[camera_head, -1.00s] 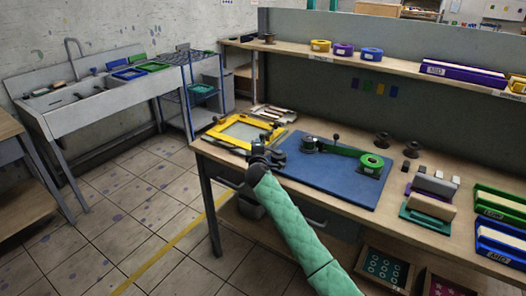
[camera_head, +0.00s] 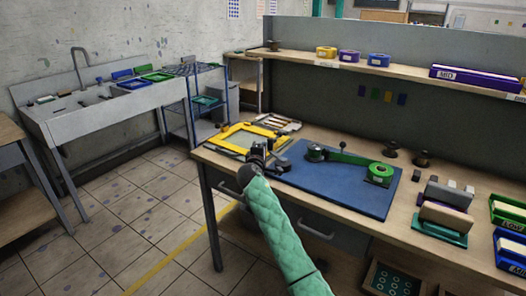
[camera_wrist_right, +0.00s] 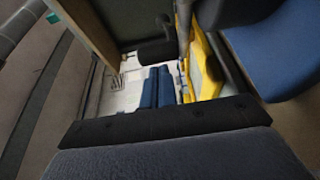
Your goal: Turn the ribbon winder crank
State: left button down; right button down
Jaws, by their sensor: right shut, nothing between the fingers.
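The ribbon winder (camera_head: 316,153) stands on the blue mat (camera_head: 335,190) in the head view, with an upright crank handle (camera_head: 342,146) beside it. A green ribbon (camera_head: 345,158) runs from it to a green spool (camera_head: 379,173) on the right of the mat. My right gripper (camera_head: 268,150) is above the mat's left edge, left of the winder and apart from it. It is shut and empty. The right wrist view shows the blue mat (camera_wrist_right: 270,50) on the right but not the crank. My left gripper is not in view.
A yellow frame (camera_head: 233,151) lies left of the mat, at the bench's left end. Small dark spools (camera_head: 421,159) and a block holder (camera_head: 440,220) stand to the right. A shelf (camera_head: 400,70) with tape rolls runs behind. The mat's front is clear.

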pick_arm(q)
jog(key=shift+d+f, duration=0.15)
pick_arm(e)
jog(key=shift+w, duration=0.1)
dwell(0.4)
